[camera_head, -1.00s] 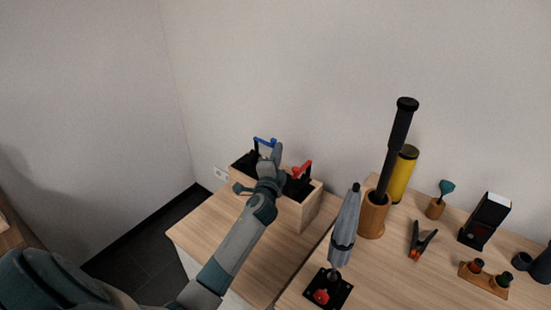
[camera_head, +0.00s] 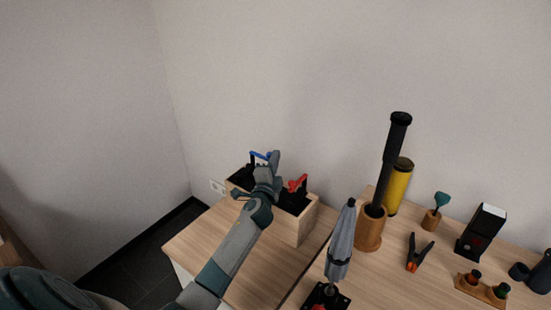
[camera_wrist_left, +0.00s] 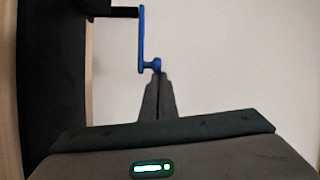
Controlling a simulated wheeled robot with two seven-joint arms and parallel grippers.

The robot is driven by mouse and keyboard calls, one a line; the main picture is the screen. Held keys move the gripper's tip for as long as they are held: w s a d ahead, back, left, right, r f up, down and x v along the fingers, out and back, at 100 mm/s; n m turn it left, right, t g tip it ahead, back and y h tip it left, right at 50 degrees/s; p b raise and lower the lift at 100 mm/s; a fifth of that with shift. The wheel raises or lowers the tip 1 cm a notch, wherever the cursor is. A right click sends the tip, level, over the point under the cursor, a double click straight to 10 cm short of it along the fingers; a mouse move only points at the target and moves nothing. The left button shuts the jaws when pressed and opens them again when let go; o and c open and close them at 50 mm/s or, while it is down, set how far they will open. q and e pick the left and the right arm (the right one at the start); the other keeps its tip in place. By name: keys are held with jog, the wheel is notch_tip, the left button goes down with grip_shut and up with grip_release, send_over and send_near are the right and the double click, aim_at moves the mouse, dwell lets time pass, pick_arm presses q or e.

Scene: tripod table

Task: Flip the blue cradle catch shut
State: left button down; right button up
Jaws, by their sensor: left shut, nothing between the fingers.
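The blue catch (camera_head: 260,154) stands up at the far left end of a wooden cradle (camera_head: 305,226) with a black inside. The left wrist view shows it as a blue bar (camera_wrist_left: 142,40) with a knob at its lower end. My left gripper (camera_head: 275,155) is shut and empty, its fingertips just right of the blue catch in the head view. In the left wrist view the closed fingertips (camera_wrist_left: 157,76) point at the knob; I cannot tell if they touch. A red catch (camera_head: 298,184) is raised on the cradle's right part. My right gripper is not in view.
Right of the cradle stand a folded grey umbrella-like thing (camera_head: 341,240), a wooden cup (camera_head: 370,228) with a tall black pole and a yellow cylinder (camera_head: 399,187). The table left of the cradle (camera_head: 225,235) is bare. A wall rises behind.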

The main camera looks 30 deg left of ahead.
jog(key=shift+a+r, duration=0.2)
